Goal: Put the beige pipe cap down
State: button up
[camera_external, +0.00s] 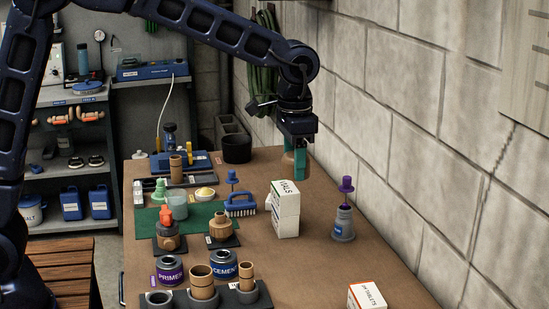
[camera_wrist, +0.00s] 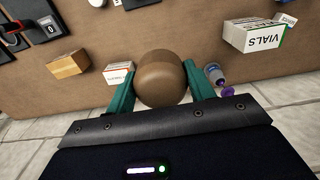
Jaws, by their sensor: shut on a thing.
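The beige pipe cap (camera_wrist: 160,78) shows as a round, brown-tan piece between the teal fingers of my gripper (camera_wrist: 158,86) in the wrist view. The fingers press on it from both sides. In the external view my gripper (camera_external: 296,157) points down at the back right of the table, near the block wall, behind the white vials box. The cap (camera_external: 288,166) shows partly there at the fingertips. It seems to be over the brown tabletop (camera_external: 315,245); whether it touches the top cannot be told.
The vials box (camera_external: 285,210) stands in front of my gripper. A purple-topped bottle (camera_external: 343,222) stands to its right by the wall (camera_external: 400,120). A black pot (camera_external: 236,149) is behind left. A blue brush (camera_external: 240,206) and a green mat (camera_external: 203,211) lie left. Bare tabletop lies between.

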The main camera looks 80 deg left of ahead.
jog(key=w+a+n, duration=0.2)
jog(key=w+a, duration=0.1)
jog(key=a, duration=1.3)
jog(key=n, duration=0.7)
send_over(205, 180)
notch_tip(205, 180, down, 26)
jog(key=shift+s+a+r, duration=0.1)
jog(key=shift+r, duration=0.15)
jog(key=shift+f, duration=0.6)
jog(key=o, duration=1)
jog(key=shift+c, duration=0.2)
